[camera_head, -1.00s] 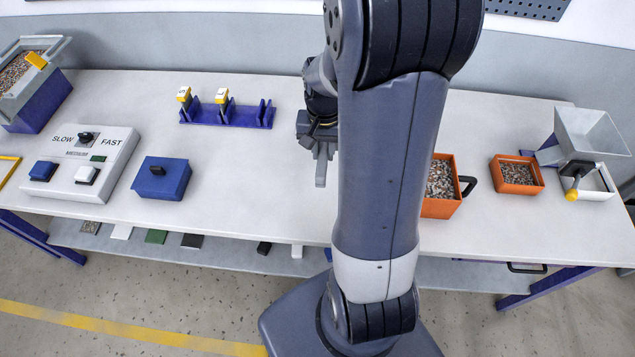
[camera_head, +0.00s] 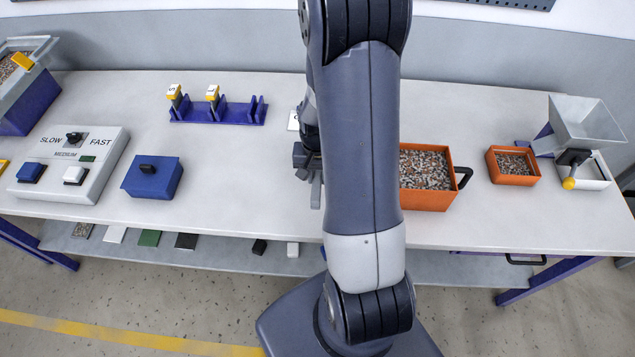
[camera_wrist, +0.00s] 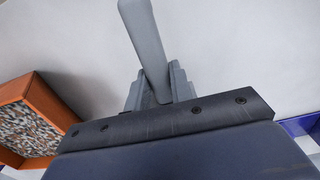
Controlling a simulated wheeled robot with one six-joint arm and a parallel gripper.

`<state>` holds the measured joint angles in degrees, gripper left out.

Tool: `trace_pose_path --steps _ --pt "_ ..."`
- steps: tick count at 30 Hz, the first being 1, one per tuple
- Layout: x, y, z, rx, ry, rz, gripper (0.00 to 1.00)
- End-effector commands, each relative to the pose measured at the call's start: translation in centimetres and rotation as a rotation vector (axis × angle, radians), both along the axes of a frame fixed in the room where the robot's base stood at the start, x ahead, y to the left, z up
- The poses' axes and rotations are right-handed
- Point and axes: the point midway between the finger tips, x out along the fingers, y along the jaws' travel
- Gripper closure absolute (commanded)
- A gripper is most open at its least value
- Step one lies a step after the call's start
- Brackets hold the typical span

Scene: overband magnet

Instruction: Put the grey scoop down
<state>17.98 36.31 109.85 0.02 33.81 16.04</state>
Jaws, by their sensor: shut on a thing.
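The grey scoop (camera_wrist: 146,40) shows in the wrist view as a smooth, rounded grey bar rising from between my fingers toward the top edge. My gripper (camera_wrist: 158,88) is shut on it. In the head view my gripper (camera_head: 311,170) is over the middle of the table, partly hidden behind my arm. A short grey piece of the scoop (camera_head: 316,194) shows just below the fingers. The rest of the scoop is hidden, and I cannot tell whether it touches the table.
An orange bin of mixed granules (camera_head: 428,203) stands right of my arm, with a smaller orange tray (camera_head: 490,168) and a hopper (camera_head: 585,125) beyond. A blue rack (camera_head: 218,113), a blue box (camera_head: 152,182) and a control panel (camera_head: 101,185) stand left. White table is bare between box and gripper.

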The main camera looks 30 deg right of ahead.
Motion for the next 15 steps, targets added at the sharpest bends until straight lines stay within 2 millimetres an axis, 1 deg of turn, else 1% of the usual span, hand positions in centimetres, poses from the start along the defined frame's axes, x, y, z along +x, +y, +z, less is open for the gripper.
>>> trace_pose_path --steps 3,7,11,15 --pt "-0.2 0.1 -1.5 0.001 0.005 0.0 1.0" --pt "-0.1 0.0 -3.0 0.002 0.005 0.0 1.0" --pt "-0.1 0.0 -3.7 0.0 0.002 0.0 1.0" --pt "0.0 0.0 -3.8 0.001 0.001 0.0 1.0"
